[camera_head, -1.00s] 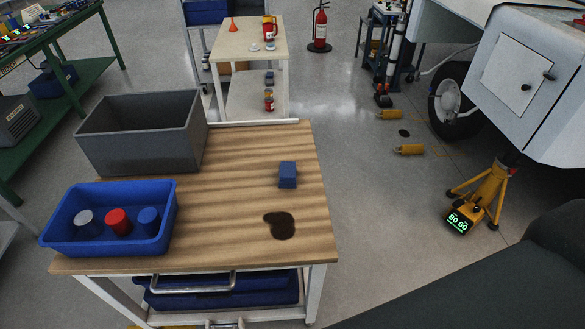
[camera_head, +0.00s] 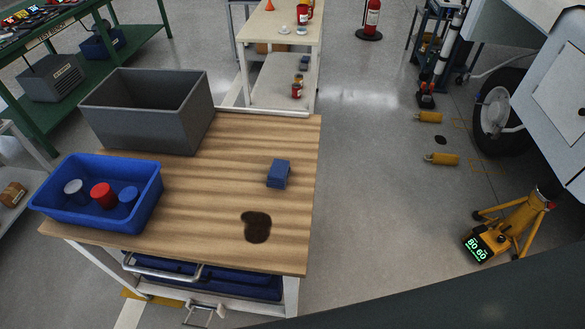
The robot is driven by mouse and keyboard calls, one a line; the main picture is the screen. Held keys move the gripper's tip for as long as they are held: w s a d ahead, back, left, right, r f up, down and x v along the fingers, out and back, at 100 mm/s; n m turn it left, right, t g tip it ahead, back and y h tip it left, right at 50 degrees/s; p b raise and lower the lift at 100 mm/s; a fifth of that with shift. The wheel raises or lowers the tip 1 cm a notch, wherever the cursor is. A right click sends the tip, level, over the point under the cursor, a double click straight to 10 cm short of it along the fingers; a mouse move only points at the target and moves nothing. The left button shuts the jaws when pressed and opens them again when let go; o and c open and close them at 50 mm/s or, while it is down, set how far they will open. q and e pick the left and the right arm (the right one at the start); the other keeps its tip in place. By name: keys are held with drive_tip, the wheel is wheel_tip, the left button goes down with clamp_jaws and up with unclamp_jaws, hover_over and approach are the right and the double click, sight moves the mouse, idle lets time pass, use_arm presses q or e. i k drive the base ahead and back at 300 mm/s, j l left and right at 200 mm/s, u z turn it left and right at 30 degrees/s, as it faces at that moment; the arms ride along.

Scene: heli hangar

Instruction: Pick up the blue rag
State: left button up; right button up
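The blue rag (camera_head: 279,173) is a small folded block on the right part of the wooden cart top (camera_head: 190,215). A dark brown stain (camera_head: 257,227) lies on the wood in front of it, apart from the rag. Neither of my grippers shows in the head view. A dark, blurred shape, which may be part of my arm, crosses the lower right corner. Nothing touches the rag.
A grey open bin (camera_head: 150,122) and a blue tray (camera_head: 60,205) with several capped containers stand on the cart's left side. A yellow jack stand (camera_head: 515,225) and a vehicle wheel (camera_head: 497,112) are at right. Floor between is mostly clear.

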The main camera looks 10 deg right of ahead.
sight(279, 174)
drive_tip(key=i+l, duration=0.1)
drive_tip(key=l, duration=1.5)
drive_tip(key=i, duration=0.1)
